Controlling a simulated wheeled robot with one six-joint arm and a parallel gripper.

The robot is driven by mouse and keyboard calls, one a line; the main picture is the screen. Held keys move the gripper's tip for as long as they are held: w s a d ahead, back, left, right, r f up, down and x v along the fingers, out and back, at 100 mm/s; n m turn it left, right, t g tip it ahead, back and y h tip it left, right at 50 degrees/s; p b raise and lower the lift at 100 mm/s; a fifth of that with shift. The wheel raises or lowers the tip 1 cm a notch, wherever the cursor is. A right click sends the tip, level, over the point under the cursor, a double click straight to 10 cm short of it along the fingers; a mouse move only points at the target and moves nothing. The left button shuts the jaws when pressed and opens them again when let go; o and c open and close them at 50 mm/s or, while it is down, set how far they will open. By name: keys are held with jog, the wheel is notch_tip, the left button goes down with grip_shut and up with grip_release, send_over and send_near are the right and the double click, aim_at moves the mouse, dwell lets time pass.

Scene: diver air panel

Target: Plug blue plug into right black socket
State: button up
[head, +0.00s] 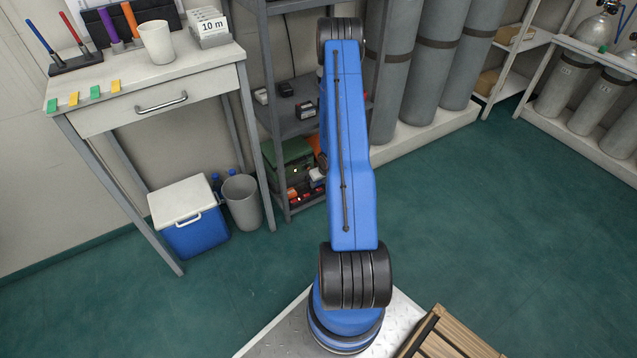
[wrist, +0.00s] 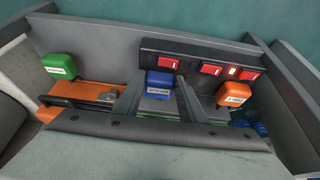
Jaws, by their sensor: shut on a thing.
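In the wrist view, the blue plug (wrist: 164,84), with a white label on top, sits between the two dark fingers of my gripper (wrist: 162,100), which is shut on it. A black power strip (wrist: 194,58) with several red switches lies just beyond, its left part behind the blue plug. I cannot make out socket openings, or whether the plug touches the strip. A green plug (wrist: 60,67) is to the left and an orange plug (wrist: 233,93) to the right. In the head view, my blue arm hides my gripper and the plug.
In the head view, a grey rack (head: 304,124) holds small dark devices and a green case (head: 291,160). Grey cylinders (head: 437,60) stand to its right. A white-topped table (head: 110,75), blue cooler (head: 190,228) and grey bin (head: 242,203) are left. Green floor is open at right.

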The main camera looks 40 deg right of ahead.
jog(key=shift+f, duration=0.1)
jog(key=o, duration=1.3)
jog(key=shift+c, duration=0.2)
jog(key=v, duration=1.7)
jog(key=shift+s, duration=0.15)
jog(key=shift+a, duration=0.1)
